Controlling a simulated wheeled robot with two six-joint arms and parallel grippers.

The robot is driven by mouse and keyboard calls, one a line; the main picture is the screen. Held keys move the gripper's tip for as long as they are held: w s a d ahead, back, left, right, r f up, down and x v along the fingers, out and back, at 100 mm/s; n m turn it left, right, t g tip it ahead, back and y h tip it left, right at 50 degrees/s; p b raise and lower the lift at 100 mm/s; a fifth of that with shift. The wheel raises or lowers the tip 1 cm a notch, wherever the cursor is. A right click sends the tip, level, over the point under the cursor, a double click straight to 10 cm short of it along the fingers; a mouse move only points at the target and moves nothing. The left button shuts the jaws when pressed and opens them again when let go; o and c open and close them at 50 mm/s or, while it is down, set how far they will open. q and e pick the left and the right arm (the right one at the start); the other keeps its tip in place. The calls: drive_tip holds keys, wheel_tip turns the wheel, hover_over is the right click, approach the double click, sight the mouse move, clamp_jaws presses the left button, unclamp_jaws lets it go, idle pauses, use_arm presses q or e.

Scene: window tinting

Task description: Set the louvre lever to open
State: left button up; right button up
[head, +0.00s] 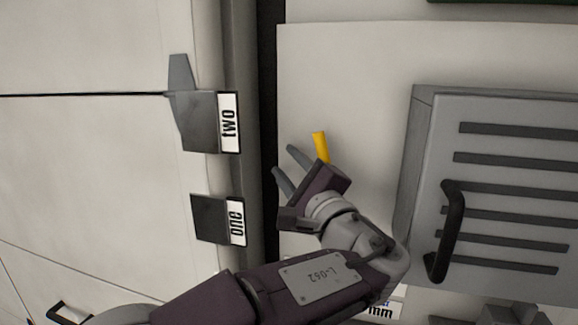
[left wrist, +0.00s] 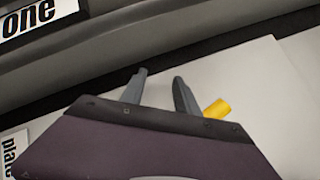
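A yellow peg-like piece (head: 320,146) shows just beside my left gripper (head: 283,161), partly hidden behind its body. It may be the lever's end; the frames do not settle this. The yellow piece also shows in the left wrist view (left wrist: 217,108), to the right of the fingers and outside the gap between them. My left gripper (left wrist: 160,77) is open, with nothing between its fingers. A grey box with dark louvre slots (head: 425,150) stands at the right, with a curved black handle (head: 447,225) on it. My right gripper is not in view.
A pale panel (head: 350,60) lies behind the gripper. A dark gap and grey rail run left of it. Dark blocks labelled "two" (head: 208,122) and "one" (head: 215,218) stick out there. A pale wall or door surface (head: 80,170) fills the left side.

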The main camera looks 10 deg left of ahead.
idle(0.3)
use_arm(q)
drive_tip(key=b+v, duration=0.4)
drive_tip(key=v, duration=0.5)
drive_tip(key=shift+b, duration=0.3)
